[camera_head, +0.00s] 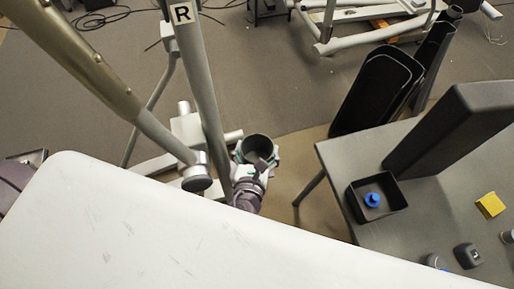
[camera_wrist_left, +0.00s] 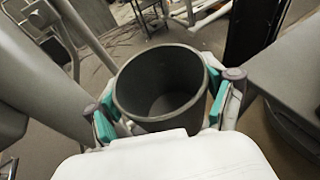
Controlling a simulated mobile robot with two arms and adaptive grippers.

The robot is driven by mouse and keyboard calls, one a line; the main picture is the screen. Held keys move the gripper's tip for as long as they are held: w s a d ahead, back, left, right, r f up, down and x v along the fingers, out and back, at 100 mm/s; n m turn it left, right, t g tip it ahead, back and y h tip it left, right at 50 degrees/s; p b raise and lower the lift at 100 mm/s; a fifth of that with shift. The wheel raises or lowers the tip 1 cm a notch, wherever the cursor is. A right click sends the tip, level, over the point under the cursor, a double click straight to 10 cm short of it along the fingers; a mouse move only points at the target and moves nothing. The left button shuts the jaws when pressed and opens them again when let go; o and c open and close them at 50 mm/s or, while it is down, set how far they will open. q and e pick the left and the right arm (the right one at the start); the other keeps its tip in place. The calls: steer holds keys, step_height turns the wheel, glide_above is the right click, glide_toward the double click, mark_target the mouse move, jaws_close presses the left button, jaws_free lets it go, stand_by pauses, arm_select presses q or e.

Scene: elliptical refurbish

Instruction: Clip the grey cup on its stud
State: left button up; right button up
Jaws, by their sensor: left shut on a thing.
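The grey cup (camera_head: 257,147) is in the middle of the head view, its round open mouth facing up towards the camera. My left gripper (camera_head: 256,160) is shut around it, and the cup looks empty. In the left wrist view the cup (camera_wrist_left: 163,85) sits between the teal pads of my left gripper (camera_wrist_left: 160,108), one on each side. The cup is beside the elliptical's grey upright (camera_head: 203,85), to its right, and I cannot tell whether they touch. I cannot make out the stud. My right gripper is not in view.
A table (camera_head: 440,215) at the right holds a black tray (camera_head: 357,207) with a blue piece (camera_head: 372,199), a yellow block (camera_head: 490,205) and small dark parts. Black covers (camera_head: 375,90) stand behind it. A white panel (camera_head: 200,240) fills the foreground. A bronze bar (camera_head: 90,70) crosses the upper left.

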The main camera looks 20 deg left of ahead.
arm_select(q)
steer(key=shift+f, duration=0.55)
stand_by(0.8)
steer(key=o, duration=1.3)
steer(key=shift+c, duration=0.2)
steer(key=shift+s, duration=0.1)
steer(key=v, duration=1.2)
